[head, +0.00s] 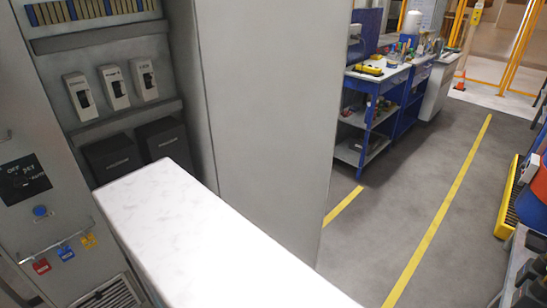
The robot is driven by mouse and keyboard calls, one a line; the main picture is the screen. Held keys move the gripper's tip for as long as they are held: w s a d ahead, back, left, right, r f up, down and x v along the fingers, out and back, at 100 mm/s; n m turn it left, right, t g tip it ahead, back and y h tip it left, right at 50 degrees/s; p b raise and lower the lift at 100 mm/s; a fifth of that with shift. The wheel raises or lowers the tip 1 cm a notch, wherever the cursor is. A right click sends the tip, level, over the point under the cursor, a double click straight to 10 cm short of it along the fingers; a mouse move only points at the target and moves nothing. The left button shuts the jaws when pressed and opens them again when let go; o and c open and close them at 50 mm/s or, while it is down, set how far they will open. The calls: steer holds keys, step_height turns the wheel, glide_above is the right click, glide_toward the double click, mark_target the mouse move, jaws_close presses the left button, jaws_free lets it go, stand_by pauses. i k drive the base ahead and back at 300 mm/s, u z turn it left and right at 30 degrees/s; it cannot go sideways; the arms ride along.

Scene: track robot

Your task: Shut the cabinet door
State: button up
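The cabinet (18,95) stands at the left of the head view with its front open. Inside are a row of terminals (85,10), three pale switch units (115,87) and two dark boxes (162,140). The cabinet door (270,90) is a plain grey panel standing open at the right of the opening. Its right edge is clear of the cabinet. The lower left part of the door is hidden, and no handle shows on the visible face. My gripper is not in view.
Beyond the door is a blue workbench (352,123) with tools and bottles. Grey floor with yellow lines (440,210) lies open to the right of the door. Blue and yellow equipment (513,200) stands at the right edge. Yellow barrier posts (515,45) are far back.

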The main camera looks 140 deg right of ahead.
mark_target(275, 70)
steer(key=z, duration=0.3)
steer(key=k, duration=0.45)
steer(key=u, duration=1.75)
steer(key=k, duration=0.15)
steer(key=u, duration=1.95)
steer(key=k, duration=0.25)
steer(key=u, duration=1.5)
